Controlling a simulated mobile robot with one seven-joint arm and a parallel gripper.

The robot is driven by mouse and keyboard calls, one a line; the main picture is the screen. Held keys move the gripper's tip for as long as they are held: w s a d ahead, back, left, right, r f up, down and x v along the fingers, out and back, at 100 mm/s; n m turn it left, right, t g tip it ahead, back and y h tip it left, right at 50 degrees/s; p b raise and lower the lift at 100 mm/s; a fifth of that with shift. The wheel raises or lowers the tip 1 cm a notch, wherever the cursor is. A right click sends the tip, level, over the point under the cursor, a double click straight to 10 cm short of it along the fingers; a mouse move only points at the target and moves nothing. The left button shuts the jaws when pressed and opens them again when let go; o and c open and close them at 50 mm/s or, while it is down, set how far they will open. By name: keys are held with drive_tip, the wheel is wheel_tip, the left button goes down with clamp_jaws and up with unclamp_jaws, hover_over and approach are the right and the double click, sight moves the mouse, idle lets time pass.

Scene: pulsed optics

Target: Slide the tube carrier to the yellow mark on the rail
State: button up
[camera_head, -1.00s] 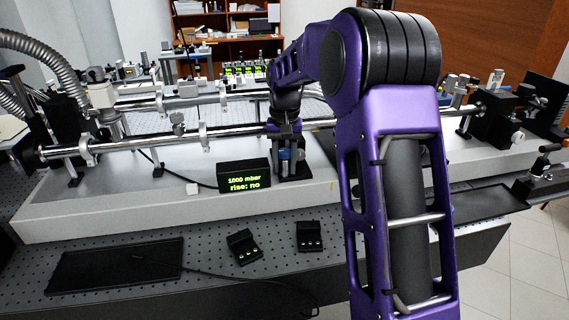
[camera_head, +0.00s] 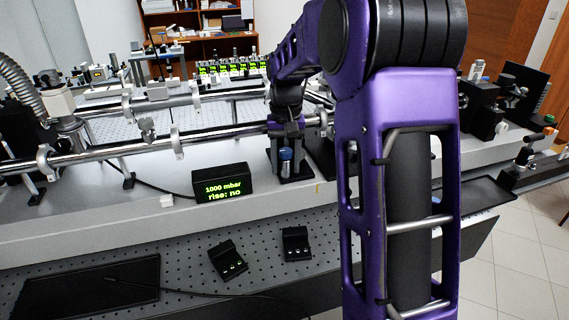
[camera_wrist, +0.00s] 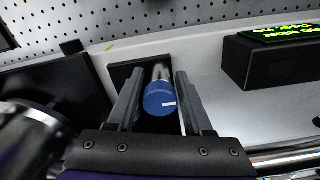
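The tube carrier (camera_head: 286,160) is a dark upright mount with a blue-capped metal tube on a black base plate, standing upright at the rail (camera_head: 110,152). My gripper (camera_head: 287,128) is at its upper part, partly hidden by my arm. In the wrist view, the fingers of my gripper (camera_wrist: 161,76) stand one on each side of the carrier's blue cap (camera_wrist: 160,99), close against it; exact contact is hard to see. A small yellow mark (camera_head: 318,187) lies just right of the base plate. The mark also shows in the wrist view (camera_wrist: 109,47), left of the plate.
A black pressure display (camera_head: 222,184) reads "1000 mbar, rise: no" left of the carrier. Two small black boxes (camera_head: 228,260) (camera_head: 296,243) and a dark panel (camera_head: 85,288) lie in front on the perforated table.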

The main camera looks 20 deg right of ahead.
drive_tip(key=shift+f, duration=0.1)
wheel_tip(320, 180, up, 18)
drive_tip(key=p, duration=0.2)
drive_tip(key=shift+f, duration=0.25)
drive_tip(key=shift+s, duration=0.1)
idle(0.3)
